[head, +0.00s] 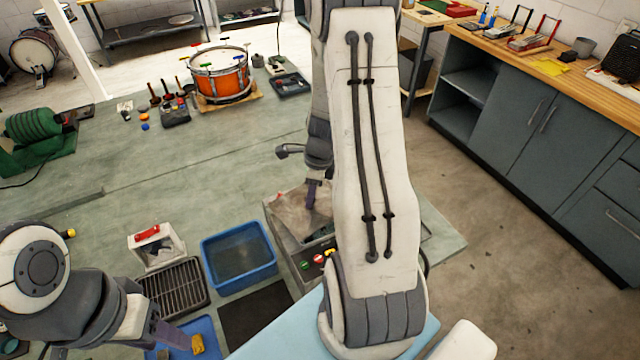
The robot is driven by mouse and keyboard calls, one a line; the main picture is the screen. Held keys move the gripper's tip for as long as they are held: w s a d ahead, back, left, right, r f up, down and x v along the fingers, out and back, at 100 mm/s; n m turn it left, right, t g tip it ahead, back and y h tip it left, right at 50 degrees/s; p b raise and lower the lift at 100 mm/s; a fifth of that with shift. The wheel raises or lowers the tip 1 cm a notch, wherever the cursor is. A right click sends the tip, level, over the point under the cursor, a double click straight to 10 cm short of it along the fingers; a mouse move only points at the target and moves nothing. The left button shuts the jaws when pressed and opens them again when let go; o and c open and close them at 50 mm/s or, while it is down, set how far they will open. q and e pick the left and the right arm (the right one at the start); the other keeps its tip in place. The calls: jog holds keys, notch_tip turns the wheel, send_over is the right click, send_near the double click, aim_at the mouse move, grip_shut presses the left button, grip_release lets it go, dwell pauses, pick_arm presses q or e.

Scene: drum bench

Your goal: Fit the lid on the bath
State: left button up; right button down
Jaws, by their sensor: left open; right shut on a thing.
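The bath (284,243) is a metal box with red and green buttons on its front, standing on the bench left of my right arm. My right gripper (312,197) is over its top, its fingers pointing down, shut on what looks like the grey metal lid (290,208). The lid lies at or just above the top of the bath; whether it is seated I cannot tell. A dark area shows near the front of the top. My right arm hides the bath's right side. My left gripper (180,340) is open, low at the bottom left, beside a yellow block (198,343).
A blue bin (238,283) stands left of the bath, with a black wire rack (174,288) and a white box with a red handle (148,234) further left. A blue tray (207,326) lies near my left gripper. An orange drum (220,82) stands at the back.

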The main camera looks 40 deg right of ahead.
aim_at(319, 205)
jog(key=shift+s+d+r+m, duration=0.1)
jog(key=shift+s+d+m, duration=0.5)
jog(key=shift+m, duration=0.2)
jog(key=shift+s+d+m, duration=0.15)
jog(key=shift+m, duration=0.15)
jog(key=shift+f, duration=0.2)
jog(key=shift+f+b, duration=1.1)
jog(key=shift+b, duration=0.15)
jog(key=shift+f+b, duration=0.6)
jog(key=shift+f, duration=0.25)
jog(key=shift+f+b, duration=0.35)
jog(key=shift+f, duration=0.1)
jog(key=c, duration=0.5)
grip_release()
